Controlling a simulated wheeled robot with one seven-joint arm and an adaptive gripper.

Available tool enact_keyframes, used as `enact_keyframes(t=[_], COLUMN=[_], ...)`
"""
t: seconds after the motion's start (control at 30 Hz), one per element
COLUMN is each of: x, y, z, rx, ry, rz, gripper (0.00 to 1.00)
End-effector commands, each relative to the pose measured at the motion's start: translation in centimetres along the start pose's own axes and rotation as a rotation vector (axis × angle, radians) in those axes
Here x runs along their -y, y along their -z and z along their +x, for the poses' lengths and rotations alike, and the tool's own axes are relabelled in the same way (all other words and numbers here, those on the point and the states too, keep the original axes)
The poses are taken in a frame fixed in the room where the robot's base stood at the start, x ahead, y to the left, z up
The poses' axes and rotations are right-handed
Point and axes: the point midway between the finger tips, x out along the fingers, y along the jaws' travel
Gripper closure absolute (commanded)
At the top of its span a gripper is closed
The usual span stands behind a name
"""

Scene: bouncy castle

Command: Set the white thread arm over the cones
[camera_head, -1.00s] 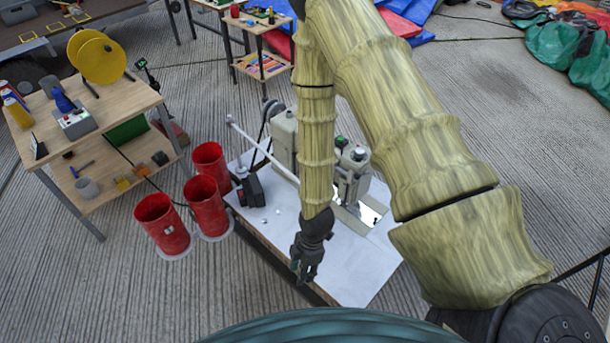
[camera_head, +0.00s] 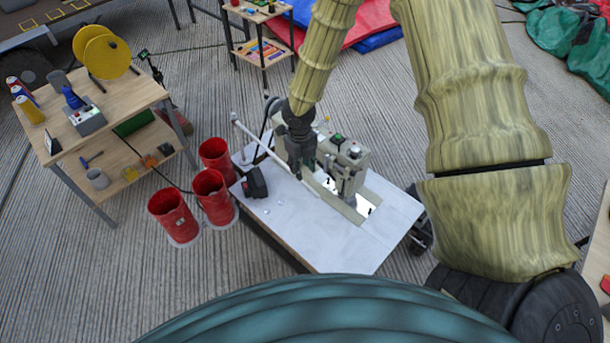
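The white thread arm (camera_head: 262,143) is a thin white rod with a knob at its far left end. It slants over the white sewing table, beside the pale sewing machine (camera_head: 349,164). The cones appear to be the red, open-topped cylinders (camera_head: 173,216) on pale round bases, on the floor left of the table. The rod's knob end is above and right of the red group, not over it. My gripper (camera_head: 307,172) points down beside the machine, overlapping the rod's near part in the picture. I cannot tell whether it touches the rod or how its fingers stand.
The white table (camera_head: 345,240) has clear space at its front, and a small black box (camera_head: 254,183) sits at its left edge. A wooden bench (camera_head: 105,110) with yellow discs, bottles and tools stands at left. Another small workbench (camera_head: 262,45) stands behind.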

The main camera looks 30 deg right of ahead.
Motion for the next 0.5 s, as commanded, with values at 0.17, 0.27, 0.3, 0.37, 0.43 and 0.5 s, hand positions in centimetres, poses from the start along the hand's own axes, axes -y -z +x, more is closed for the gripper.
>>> enact_keyframes(t=[0.17, 0.27, 0.3, 0.37, 0.43, 0.5], x=[0.9, 0.9, 1.0, 1.0, 0.9, 0.9], y=[-0.7, -0.7, -0.7, -0.8, -0.8, -0.7], z=[-1.0, -0.5, -0.2, 0.3, 1.2, 2.0], rx=[0.005, 0.004, 0.005, 0.005, 0.004, 0.004], ry=[0.023, 0.025, 0.025, 0.025, 0.025, 0.024], rz=[-0.077, -0.084, -0.083, -0.082, -0.082, -0.082], gripper=[0.66, 0.66, 0.66, 0.66, 0.66, 0.66])
